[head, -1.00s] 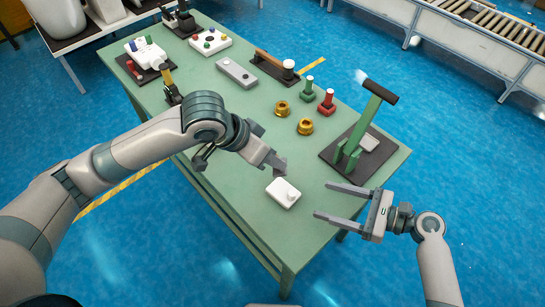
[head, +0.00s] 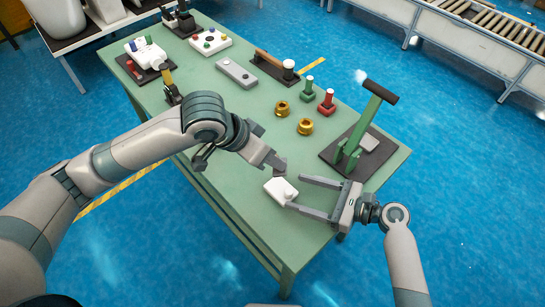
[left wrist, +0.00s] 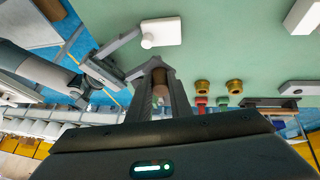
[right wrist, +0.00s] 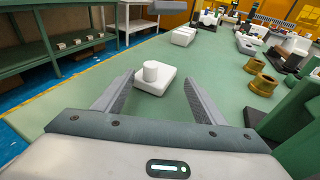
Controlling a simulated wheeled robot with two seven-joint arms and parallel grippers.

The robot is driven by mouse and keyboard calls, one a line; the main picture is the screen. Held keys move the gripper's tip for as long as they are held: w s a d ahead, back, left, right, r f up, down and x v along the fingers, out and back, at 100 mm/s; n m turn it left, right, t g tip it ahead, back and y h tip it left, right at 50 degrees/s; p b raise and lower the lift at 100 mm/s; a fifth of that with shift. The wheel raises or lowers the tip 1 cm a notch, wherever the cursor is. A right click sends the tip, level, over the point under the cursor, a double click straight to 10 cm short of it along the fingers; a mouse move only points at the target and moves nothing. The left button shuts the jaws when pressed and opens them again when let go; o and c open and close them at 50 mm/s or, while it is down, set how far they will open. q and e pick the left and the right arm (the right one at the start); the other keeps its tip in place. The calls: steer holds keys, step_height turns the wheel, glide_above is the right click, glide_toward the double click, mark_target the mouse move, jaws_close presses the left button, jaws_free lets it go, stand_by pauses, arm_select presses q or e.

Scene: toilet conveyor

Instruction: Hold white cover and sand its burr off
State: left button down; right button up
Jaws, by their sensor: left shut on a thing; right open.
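The white cover (head: 279,193) is a small slab with a round knob on top. It lies on the green table near the front edge, and it also shows in the left wrist view (left wrist: 165,31) and the right wrist view (right wrist: 158,86). My right gripper (head: 294,192) is open and low at its right side. In the right wrist view its fingertips flank the cover without closing on it. My left gripper (head: 276,164) is above and behind the cover, shut on a small brownish thing (left wrist: 160,86), mostly hidden between its fingers. I cannot make out the burr.
A green stand on a dark base (head: 374,120) stands to the right. Two brass nuts (head: 305,126) and red (head: 326,103) and green (head: 306,90) pieces lie behind. A grey block (head: 237,73) is farther back. The table around the cover is clear.

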mark_target(281, 188)
steer(key=shift+x, duration=1.05)
steer(key=c, duration=1.2)
steer(key=shift+c, duration=0.4)
jaws_close()
